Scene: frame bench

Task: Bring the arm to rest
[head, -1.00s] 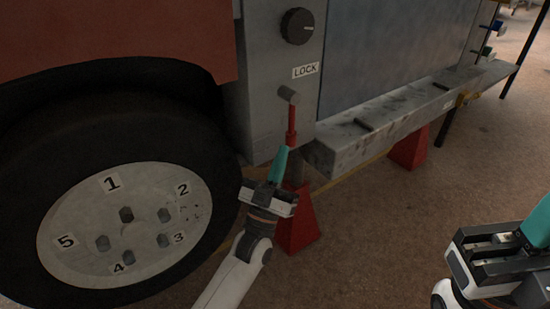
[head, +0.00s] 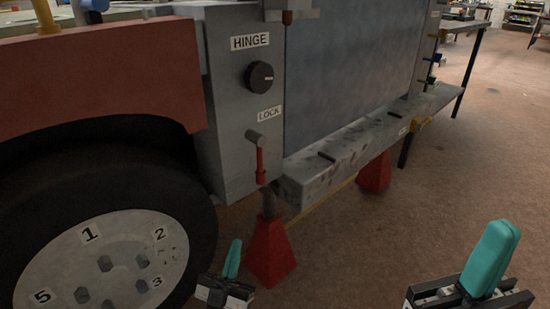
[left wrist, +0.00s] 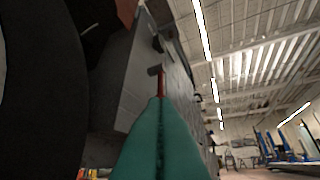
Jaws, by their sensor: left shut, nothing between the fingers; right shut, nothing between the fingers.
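My left gripper (head: 233,260) is at the bottom of the head view, shut and empty, with its teal fingers pointing up. It is apart from the red LOCK lever (head: 260,163), which hangs down from its grey pivot on the grey post. In the left wrist view the shut teal fingers (left wrist: 160,115) fill the lower middle, and the red lever (left wrist: 161,85) shows just beyond their tips. My right gripper (head: 492,260) is at the lower right of the head view, shut and empty, its teal fingers upright over bare floor.
A wheel (head: 110,260) with numbered nuts stands at the left under a red panel (head: 90,85). A black knob (head: 259,76) sits below the HINGE label. Red stands (head: 270,255) support a grey sill (head: 345,165). The brown floor (head: 400,220) at right is clear.

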